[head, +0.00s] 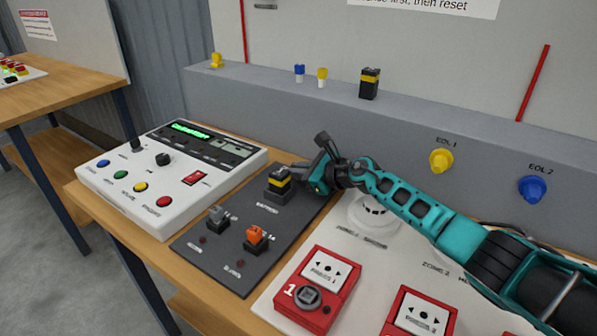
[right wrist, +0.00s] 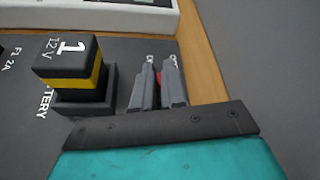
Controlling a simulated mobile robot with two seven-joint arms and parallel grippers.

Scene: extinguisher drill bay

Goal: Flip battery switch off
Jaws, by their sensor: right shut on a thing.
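The battery (head: 279,181), a black block with a yellow band, sits upright in its holder on the dark panel (head: 196,250). It also shows in the right wrist view (right wrist: 73,72), marked "1" and "12 V". My right gripper (head: 303,178) is low over the panel, just right of the battery. In the right wrist view its two grey fingers (right wrist: 159,88) are close together around a small red part (right wrist: 159,77), which looks like the battery switch. The fingers hide most of it, so its position cannot be told. My left gripper is not in view.
Grey (head: 217,218) and orange (head: 256,238) fuses stand on the panel's near part. A white console (head: 172,205) with buttons is to the left. Red call points (head: 317,288) are at the front right. A grey ledge (head: 225,84) with spare parts runs behind.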

